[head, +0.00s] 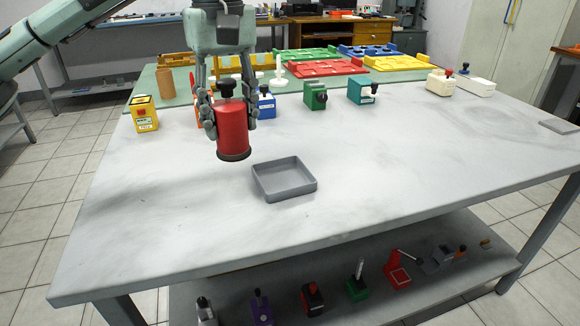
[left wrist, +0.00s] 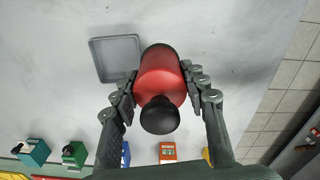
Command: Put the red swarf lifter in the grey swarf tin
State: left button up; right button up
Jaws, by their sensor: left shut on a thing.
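The red swarf lifter (head: 232,130) is a red cylinder with a black knob on top and a dark base. My left gripper (head: 229,108) is shut around its body and holds it upright, seemingly above the table, to the left of the tin. The lifter also shows in the left wrist view (left wrist: 162,78) between the two fingers (left wrist: 160,95). The grey swarf tin (head: 284,181) is a shallow, empty square tray on the table; it also shows in the left wrist view (left wrist: 116,57), beside the lifter. My right gripper is in neither view.
A yellow block (head: 144,113), a blue block (head: 265,104), a green block (head: 315,96) and a teal block (head: 362,91) stand behind. Red (head: 327,68) and other coloured trays lie at the back. The table (head: 410,150) right of the tin is clear.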

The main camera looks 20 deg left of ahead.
pick_arm(q)
jog(key=w+d+f, duration=0.2)
jog(key=f, duration=0.1)
jog(key=w+d+f, duration=0.1)
jog(key=w+f, duration=0.2)
jog(key=w+d+f+p, duration=0.1)
jog(key=w+d+f, duration=0.1)
jog(key=f, duration=0.1)
jog(key=shift+w+d+f, duration=0.15)
jog(key=shift+w+d, duration=0.2)
jog(key=shift+w, duration=0.05)
jog(key=shift+f, duration=0.3)
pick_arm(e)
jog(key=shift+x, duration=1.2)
pick_arm(q)
jog(key=shift+f, duration=0.15)
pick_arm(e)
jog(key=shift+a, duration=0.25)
pick_arm(q)
jog(key=o, duration=1)
jog(key=shift+c, duration=0.2)
jog(key=o, duration=0.4)
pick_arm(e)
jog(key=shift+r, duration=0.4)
